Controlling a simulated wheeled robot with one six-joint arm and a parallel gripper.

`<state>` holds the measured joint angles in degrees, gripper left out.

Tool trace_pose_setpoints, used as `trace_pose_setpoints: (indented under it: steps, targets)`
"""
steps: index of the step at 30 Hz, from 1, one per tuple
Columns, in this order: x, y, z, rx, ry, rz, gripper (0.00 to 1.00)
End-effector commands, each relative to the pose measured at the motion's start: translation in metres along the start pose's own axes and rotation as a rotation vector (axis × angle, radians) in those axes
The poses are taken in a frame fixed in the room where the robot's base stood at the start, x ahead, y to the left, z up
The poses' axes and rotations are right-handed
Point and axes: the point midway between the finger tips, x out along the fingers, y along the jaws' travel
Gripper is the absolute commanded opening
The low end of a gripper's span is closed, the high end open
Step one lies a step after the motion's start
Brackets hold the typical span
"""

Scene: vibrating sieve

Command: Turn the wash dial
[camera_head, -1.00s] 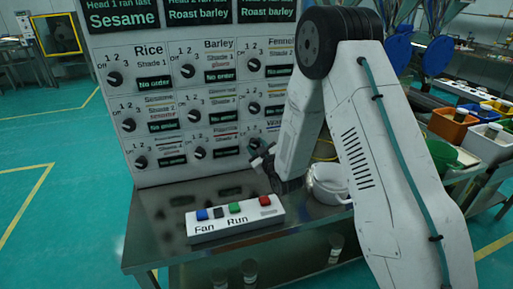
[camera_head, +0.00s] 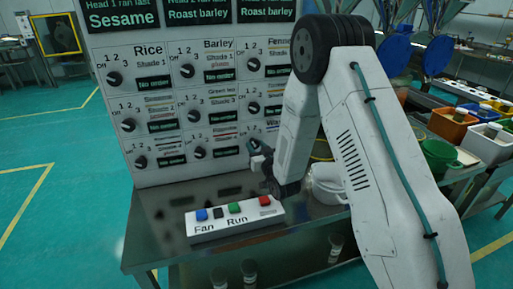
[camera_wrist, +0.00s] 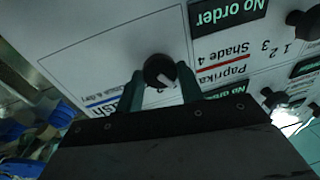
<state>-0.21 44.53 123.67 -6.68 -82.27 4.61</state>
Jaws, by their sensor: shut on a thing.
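In the wrist view the wash dial (camera_wrist: 160,72) is a round black knob with a pale pointer mark on a white panel. Its label shows only in part, upside down, and is cut off by my gripper. My gripper (camera_wrist: 164,82) has one dark green finger on each side of this knob and is shut on it. In the head view my gripper (camera_head: 258,155) is at the lower right of the control panel (camera_head: 218,160), next to the partly covered "Wa" label. The wash dial is hidden there by my gripper and arm.
Several other black dials, such as the Rice dial (camera_head: 115,79), fill the panel. A white button box (camera_head: 237,228) marked Fan and Run lies on the metal table (camera_head: 150,232), just below my wrist. A white round vessel (camera_head: 328,184) stands close behind my arm.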

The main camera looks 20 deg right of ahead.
Motion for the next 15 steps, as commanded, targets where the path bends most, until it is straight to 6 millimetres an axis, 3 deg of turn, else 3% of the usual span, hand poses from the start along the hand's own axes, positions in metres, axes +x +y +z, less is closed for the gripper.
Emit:
trace_pose_setpoints:
  steps: [15]
  targets:
    - [-0.0008, -0.0016, 0.0018, 0.166, 0.017, 0.007, 0.15]
